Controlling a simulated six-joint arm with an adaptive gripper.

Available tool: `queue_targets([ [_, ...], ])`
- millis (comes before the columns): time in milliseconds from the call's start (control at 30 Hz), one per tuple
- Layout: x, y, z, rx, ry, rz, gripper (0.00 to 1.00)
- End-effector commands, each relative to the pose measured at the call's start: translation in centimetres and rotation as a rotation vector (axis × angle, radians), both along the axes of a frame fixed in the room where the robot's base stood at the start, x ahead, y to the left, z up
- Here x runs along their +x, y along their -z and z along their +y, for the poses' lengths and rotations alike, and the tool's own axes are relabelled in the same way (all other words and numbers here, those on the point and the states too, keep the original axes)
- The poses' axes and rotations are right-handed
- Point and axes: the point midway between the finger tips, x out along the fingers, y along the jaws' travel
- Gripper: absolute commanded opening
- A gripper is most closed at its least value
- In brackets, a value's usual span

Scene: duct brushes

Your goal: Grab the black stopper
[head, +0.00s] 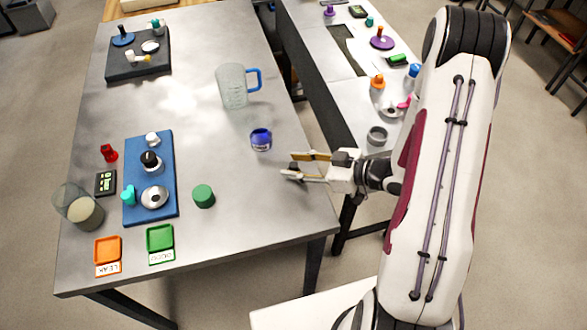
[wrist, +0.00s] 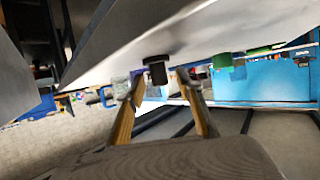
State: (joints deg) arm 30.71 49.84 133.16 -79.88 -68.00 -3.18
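The open fingers also show in the wrist view (wrist: 161,76).
A dark blue jar (head: 261,140) stands just left of my gripper, with a clear mug (head: 233,88) behind it. A green cylinder (head: 203,196) stands right of the blue board. A clear beaker (head: 84,211) and orange (head: 107,248) and green (head: 160,237) trays are nearer the front left.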

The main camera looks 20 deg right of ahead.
Motion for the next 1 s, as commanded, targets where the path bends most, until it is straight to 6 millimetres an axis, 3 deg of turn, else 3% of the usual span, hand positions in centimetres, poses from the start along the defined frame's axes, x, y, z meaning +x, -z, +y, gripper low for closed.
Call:
queue_targets([
  [700,0.58,0.40,0.74,0.000,0.000,0.000,0.36],
  [867,0.58,0.40,0.74,0.000,0.000,0.000,0.00],
  [1000,0.58,0.39,0.74,0.000,0.000,0.000,0.00],
])
